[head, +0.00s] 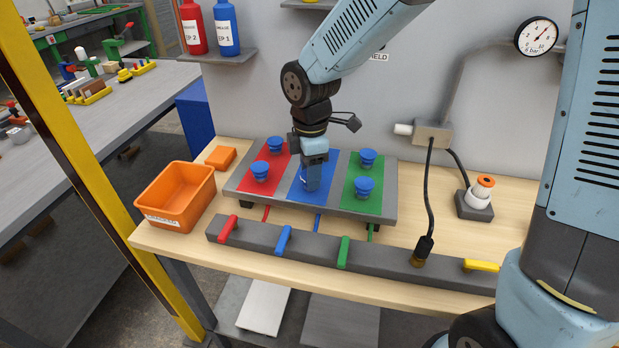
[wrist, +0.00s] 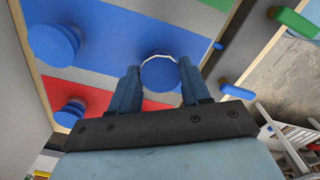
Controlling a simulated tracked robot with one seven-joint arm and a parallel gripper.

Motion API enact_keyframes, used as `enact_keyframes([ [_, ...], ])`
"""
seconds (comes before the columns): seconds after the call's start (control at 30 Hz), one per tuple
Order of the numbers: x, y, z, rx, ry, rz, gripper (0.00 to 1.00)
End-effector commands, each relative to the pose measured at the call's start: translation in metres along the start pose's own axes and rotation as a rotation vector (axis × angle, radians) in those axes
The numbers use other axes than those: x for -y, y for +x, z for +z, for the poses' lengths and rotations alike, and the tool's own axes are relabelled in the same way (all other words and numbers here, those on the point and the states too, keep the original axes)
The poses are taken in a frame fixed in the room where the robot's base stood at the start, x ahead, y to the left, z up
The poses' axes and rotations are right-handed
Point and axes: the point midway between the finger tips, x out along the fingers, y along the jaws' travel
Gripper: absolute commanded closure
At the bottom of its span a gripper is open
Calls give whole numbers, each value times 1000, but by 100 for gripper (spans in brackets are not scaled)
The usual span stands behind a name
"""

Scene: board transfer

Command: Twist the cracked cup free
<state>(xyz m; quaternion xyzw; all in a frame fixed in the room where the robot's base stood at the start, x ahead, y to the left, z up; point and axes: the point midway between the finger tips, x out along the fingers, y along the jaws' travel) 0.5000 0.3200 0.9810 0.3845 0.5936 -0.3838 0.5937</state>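The cracked cup is a round blue cup with a pale jagged line along its rim. In the wrist view the cracked cup (wrist: 158,73) sits on the blue stripe, between my two fingers. My gripper (wrist: 159,78) has one finger on each side of it, with no clear gap, and looks shut on it. In the head view my gripper (head: 311,182) points down over the near end of the blue stripe (head: 335,170) of the grey board (head: 240,180) and hides most of the cup.
Other blue cups stand on the red stripe (head: 262,171) and green stripe (head: 363,187). An orange bin (head: 175,197) is at the left. A grey bar with red, blue, green and yellow levers (head: 343,252) runs in front. A white-and-orange part (head: 480,190) stands at the right.

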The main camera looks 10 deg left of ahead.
Motion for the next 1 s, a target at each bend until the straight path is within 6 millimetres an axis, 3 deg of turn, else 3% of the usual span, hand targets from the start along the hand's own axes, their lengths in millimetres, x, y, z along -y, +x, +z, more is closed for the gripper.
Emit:
enact_keyframes([
  [0.27, 0, 0, 0, 0, 6, 0, 26],
  [0.63, 0, -6, 0, 0, 8, 0, 25],
  [0.77, 0, -22, 0, 1, 9, 2, 25],
  [1.0, -1, -70, 0, 0, 7, 5, 25],
])
